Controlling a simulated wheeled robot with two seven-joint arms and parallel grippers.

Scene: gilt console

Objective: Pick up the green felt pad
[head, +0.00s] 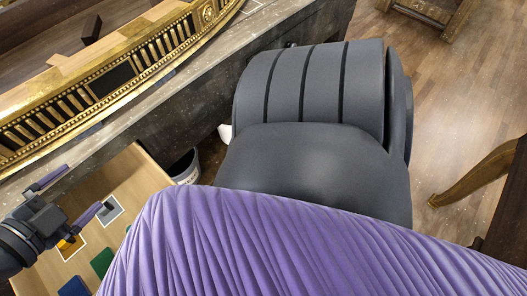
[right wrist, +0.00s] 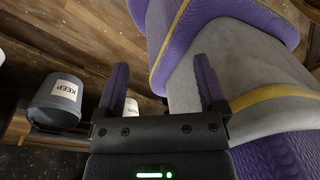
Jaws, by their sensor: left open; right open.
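The green felt pad (head: 102,262) lies flat on a light wooden surface at the lower left of the head view. My purple and grey body hides the area to its right. My left gripper (head: 85,187) is open, its two purple fingers spread, above and to the left of the pad. Nothing shows between its fingers. My right gripper (right wrist: 161,66) is open and empty in the right wrist view, away from the pad, with my own body beside it. The pad does not show in the right wrist view.
An orange piece (head: 70,246) and a blue pad (head: 74,287) lie near the green one. A white-edged square (head: 110,210) is beyond. A grey bin labelled KEEP (right wrist: 58,98) and a white container (right wrist: 131,107) stand nearby. The gilt console (head: 110,80) runs behind.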

